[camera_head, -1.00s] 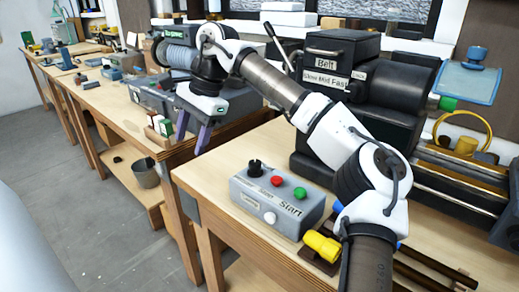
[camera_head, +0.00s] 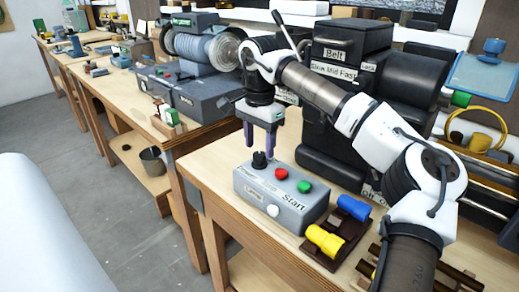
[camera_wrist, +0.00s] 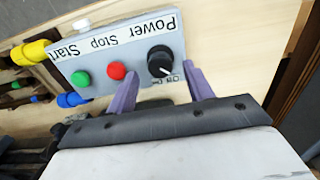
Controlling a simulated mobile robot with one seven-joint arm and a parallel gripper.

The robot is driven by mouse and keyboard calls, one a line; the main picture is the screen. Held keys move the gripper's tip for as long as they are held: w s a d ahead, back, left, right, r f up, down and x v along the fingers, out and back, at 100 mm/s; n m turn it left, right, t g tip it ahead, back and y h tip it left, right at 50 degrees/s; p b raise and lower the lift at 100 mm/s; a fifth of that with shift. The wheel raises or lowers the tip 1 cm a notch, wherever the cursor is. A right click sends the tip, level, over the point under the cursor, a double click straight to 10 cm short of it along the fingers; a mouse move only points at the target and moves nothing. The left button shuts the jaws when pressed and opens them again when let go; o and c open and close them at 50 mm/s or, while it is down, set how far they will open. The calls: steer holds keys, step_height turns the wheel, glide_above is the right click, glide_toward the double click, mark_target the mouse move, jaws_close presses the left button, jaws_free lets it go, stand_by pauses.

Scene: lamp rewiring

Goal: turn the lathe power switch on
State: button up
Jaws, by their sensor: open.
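The lathe control box (camera_head: 245,189) is grey and sits near the front left corner of the bench. On its top are the black power knob (camera_head: 259,160), a red stop button (camera_head: 281,174) and a green start button (camera_head: 304,187). The wrist view shows the knob (camera_wrist: 160,61) with a white pointer mark beside small lettering that I cannot read surely. My gripper (camera_head: 259,147) is open and empty, with purple fingers pointing down. In the wrist view its fingertips (camera_wrist: 160,78) stand on either side of the knob's near edge, apparently not touching it.
A dark holder with a blue piece (camera_head: 353,207) and a yellow piece (camera_head: 324,240) lies right of the box. The black lathe headstock (camera_head: 345,110) stands behind. A second bench with a grey machine (camera_head: 195,90) is at left. Bare bench top surrounds the box's left side.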

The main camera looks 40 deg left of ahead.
steer(key=shift+f, duration=1.15)
steer(key=c, duration=1)
